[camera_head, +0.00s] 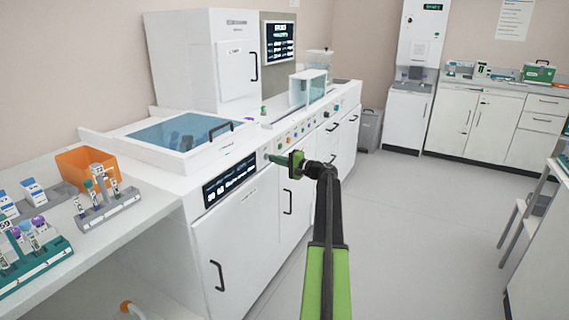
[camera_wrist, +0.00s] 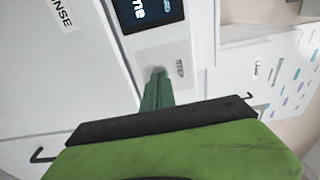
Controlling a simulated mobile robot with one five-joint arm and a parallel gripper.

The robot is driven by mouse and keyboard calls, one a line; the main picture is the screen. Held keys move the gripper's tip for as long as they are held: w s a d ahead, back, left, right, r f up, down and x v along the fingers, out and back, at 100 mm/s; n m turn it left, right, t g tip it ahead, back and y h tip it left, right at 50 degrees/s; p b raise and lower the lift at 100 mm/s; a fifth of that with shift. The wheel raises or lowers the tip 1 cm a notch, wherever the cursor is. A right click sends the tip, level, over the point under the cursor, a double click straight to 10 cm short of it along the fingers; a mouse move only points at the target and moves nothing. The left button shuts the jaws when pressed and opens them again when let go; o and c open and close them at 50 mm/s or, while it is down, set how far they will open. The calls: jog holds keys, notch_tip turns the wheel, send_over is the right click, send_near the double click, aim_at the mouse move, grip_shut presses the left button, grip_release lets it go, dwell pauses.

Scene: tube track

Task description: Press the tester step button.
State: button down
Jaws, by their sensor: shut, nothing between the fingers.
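My gripper (camera_head: 271,158) is green and reaches in from the right to the front control strip of the white tester (camera_head: 245,165). Its fingers are shut and empty. In the wrist view the shut fingertips (camera_wrist: 157,78) lie at a small grey button (camera_wrist: 158,71), partly covering it. A label that reads STEP (camera_wrist: 180,69) is beside the button. I cannot tell whether the fingertips touch the button or whether it is pushed in. A dark display (camera_wrist: 148,12) is just above them; it also shows in the head view (camera_head: 230,178). In the head view I cannot make out the button.
Several coloured buttons (camera_head: 308,130) run along the front strip beyond my gripper. The tester's cabinet doors (camera_head: 240,240) have black handles. A bench with tube racks (camera_head: 108,212) and an orange bin (camera_head: 84,165) is at left. The floor (camera_head: 410,230) at right is clear.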

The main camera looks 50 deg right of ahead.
jog(key=shift+w+a, duration=0.1)
jog(key=shift+w, duration=0.4)
jog(key=shift+w+a+r, duration=0.1)
jog(key=shift+w+a, duration=0.05)
jog(key=shift+w, duration=0.3)
jog(key=shift+w+a+r, duration=0.1)
jog(key=shift+w, duration=0.35)
jog(key=s+d, duration=0.3)
jog(key=s, duration=1.1)
jog(key=shift+s, duration=0.3)
